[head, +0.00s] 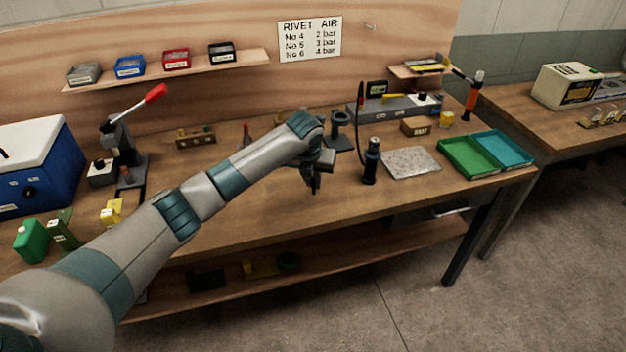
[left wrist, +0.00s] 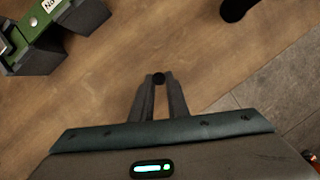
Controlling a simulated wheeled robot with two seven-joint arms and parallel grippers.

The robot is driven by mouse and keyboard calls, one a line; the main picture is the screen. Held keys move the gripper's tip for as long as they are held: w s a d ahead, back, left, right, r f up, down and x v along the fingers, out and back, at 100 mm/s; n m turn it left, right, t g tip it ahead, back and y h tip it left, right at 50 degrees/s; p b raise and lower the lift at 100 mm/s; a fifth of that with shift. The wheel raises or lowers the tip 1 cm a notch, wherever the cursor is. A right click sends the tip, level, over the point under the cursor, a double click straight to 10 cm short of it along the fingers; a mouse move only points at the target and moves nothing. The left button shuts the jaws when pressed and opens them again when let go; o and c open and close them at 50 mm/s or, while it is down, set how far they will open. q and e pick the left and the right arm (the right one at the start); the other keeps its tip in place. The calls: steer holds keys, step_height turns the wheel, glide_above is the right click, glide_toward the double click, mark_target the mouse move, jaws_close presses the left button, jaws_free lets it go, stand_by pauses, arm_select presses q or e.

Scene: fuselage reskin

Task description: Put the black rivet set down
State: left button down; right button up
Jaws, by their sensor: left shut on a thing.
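My left gripper (head: 315,183) is over the middle of the workbench (head: 270,210), near its front. In the left wrist view the two fingers (left wrist: 159,100) are closed on a small black round piece, the black rivet set (left wrist: 159,79), seen end-on between the fingertips. Bare wood lies beneath it; I cannot tell whether the piece touches the bench. In the head view the piece is too small and dark to separate from the fingers. My right gripper is in neither view.
A black upright tool (head: 371,163) with a cable stands right of the gripper, beside a grey speckled plate (head: 411,162). Green (head: 462,168) and teal (head: 503,150) trays are farther right. A green labelled object (left wrist: 42,30) with dark blocks lies upper left in the wrist view.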

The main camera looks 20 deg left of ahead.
arm_select(q)
steer(key=shift+f, duration=0.5)
steer(key=shift+f, duration=0.15)
steer(key=c, duration=1.7)
jaws_free()
steer(key=b+v, duration=0.3)
steer(key=v, duration=0.9)
